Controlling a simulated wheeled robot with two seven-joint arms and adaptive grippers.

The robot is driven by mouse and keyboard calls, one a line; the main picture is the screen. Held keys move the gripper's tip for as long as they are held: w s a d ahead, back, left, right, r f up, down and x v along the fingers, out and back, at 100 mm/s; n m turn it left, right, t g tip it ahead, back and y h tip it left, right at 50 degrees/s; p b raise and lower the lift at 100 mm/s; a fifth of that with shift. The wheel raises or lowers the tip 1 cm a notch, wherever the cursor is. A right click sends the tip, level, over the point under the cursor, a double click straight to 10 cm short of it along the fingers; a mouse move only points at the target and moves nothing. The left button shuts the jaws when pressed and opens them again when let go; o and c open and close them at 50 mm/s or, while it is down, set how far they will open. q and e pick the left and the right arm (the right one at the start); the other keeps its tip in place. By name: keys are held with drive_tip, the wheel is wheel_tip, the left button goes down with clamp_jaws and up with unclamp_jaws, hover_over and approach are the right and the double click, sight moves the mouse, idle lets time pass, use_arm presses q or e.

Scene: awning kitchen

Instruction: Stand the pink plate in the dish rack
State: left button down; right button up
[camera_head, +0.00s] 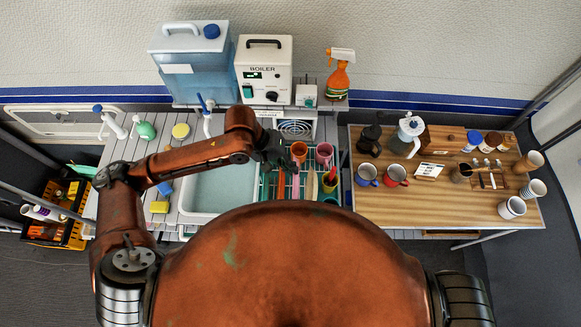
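The teal dish rack (265,186) stands right of the sink, partly hidden by my body. Narrow upright shapes show in its slots. One is a thin pinkish-red edge (281,185), which may be the pink plate seen edge-on; I cannot tell for sure. Other edges beside it look pale and orange-tan. My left gripper (274,158) is dark and small, over the back left part of the rack, just above the pinkish edge. Whether it touches anything, or is open or shut, is not clear. My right gripper is not in view.
The sink (215,192) lies left. A boiler (264,68) and water tank (194,62) stand behind. The wooden table (445,205) on the right holds mugs and jars, with free room at its front.

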use_arm(q)
wheel_tip(320, 180, down, 9)
drive_tip(key=b, duration=0.4)
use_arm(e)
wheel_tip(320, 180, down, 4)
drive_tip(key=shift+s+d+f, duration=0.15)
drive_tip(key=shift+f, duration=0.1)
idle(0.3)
use_arm(q)
drive_tip(key=c, duration=2.6)
unclamp_jaws()
drive_tip(key=shift+r, duration=0.1)
drive_tip(key=shift+c, duration=0.2)
drive_tip(key=o, duration=0.6)
drive_tip(key=shift+c, duration=0.2)
